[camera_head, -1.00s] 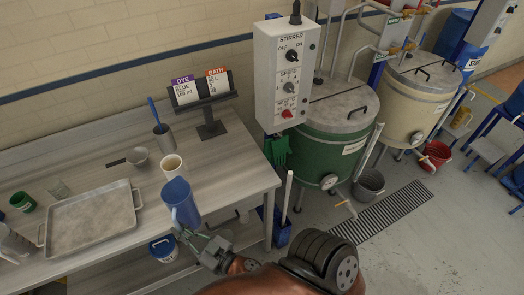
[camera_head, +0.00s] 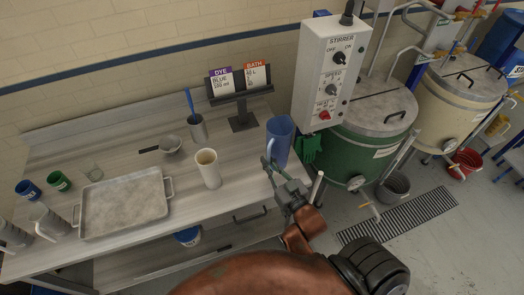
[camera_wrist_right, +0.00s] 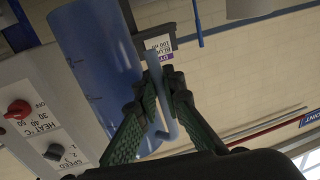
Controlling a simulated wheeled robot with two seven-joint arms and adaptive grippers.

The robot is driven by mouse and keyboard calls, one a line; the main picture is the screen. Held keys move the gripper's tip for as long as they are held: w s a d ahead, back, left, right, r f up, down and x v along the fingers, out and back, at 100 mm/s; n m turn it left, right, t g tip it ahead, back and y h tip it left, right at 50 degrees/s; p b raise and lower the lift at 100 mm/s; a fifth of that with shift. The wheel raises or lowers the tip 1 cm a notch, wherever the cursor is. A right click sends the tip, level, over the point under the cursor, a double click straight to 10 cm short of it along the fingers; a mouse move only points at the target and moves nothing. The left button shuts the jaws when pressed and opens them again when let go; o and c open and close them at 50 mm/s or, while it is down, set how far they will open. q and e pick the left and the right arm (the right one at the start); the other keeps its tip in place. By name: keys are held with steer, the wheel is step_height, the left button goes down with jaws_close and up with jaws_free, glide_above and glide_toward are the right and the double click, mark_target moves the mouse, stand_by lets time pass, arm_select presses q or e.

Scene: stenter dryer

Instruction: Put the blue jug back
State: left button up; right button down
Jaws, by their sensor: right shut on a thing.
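The blue jug (camera_head: 281,140) is at the right end of the workbench (camera_head: 235,193), to the right of a white jug (camera_head: 208,168). My right gripper (camera_head: 271,168) is shut on the jug's handle, on its near side. In the right wrist view the blue jug (camera_wrist_right: 95,60) fills the upper left, and my right gripper's fingers (camera_wrist_right: 165,92) close around its handle (camera_wrist_right: 158,75). I cannot tell whether the jug's base touches the bench. My left gripper is not in view.
A card stand (camera_head: 242,122) is behind. The stirrer control box (camera_head: 328,70) and green vat (camera_head: 365,140) are close to the right.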

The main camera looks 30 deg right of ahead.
steer(key=shift+w+d+r+n+y, duration=0.1)
steer(key=shift+w+r+n+y, duration=0.05)
steer(key=shift+r, duration=0.35)
steer(key=shift+w+d+r+n+y, duration=0.1)
steer(key=shift+w+r+n+y, duration=0.05)
steer(key=shift+r, duration=0.3)
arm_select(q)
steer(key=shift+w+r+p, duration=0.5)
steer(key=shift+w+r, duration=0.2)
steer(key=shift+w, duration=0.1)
arm_select(e)
steer(key=w+d+f, duration=0.2)
steer(key=w+f, duration=1.1)
steer(key=shift+w+d, duration=0.3)
steer(key=shift+w, duration=0.1)
steer(key=c, duration=2)
jaws_free()
steer(key=shift+f, duration=0.1)
steer(key=shift+c, duration=0.2)
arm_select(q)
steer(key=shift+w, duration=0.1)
